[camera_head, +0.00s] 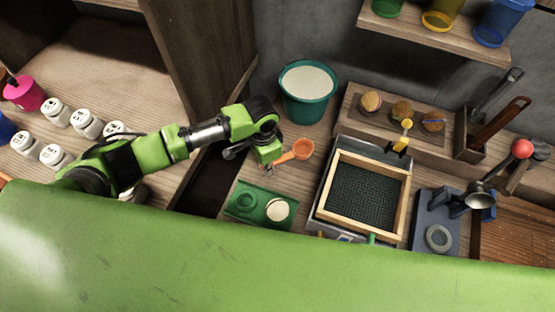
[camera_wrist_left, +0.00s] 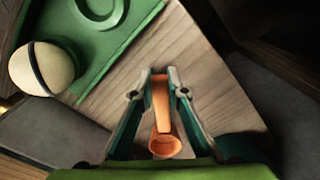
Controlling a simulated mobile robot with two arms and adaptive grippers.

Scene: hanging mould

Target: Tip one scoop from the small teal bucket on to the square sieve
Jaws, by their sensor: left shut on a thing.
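The small teal bucket (camera_head: 306,112) stands at the back, full nearly to the rim with a pale powder. The square sieve (camera_head: 362,193), a light wooden frame with dark mesh, lies to the right of it; its mesh looks bare. My left gripper (camera_head: 272,164) is shut on the handle of an orange scoop (camera_head: 302,149), in front of the bucket and left of the sieve. In the left wrist view the scoop (camera_wrist_left: 161,105) sits between the fingers (camera_wrist_left: 160,78), its bowl towards the palm. The inside of the bowl looks empty. My right gripper is not in view.
A green tray (camera_head: 244,203) with a pale round piece lies in front of my left gripper. Behind the sieve are a wooden rack (camera_head: 353,102) with several round brown things and a yellow tool (camera_head: 402,138). A blue-grey press (camera_head: 433,215) stands at the right. White jars (camera_head: 88,124) stand left.

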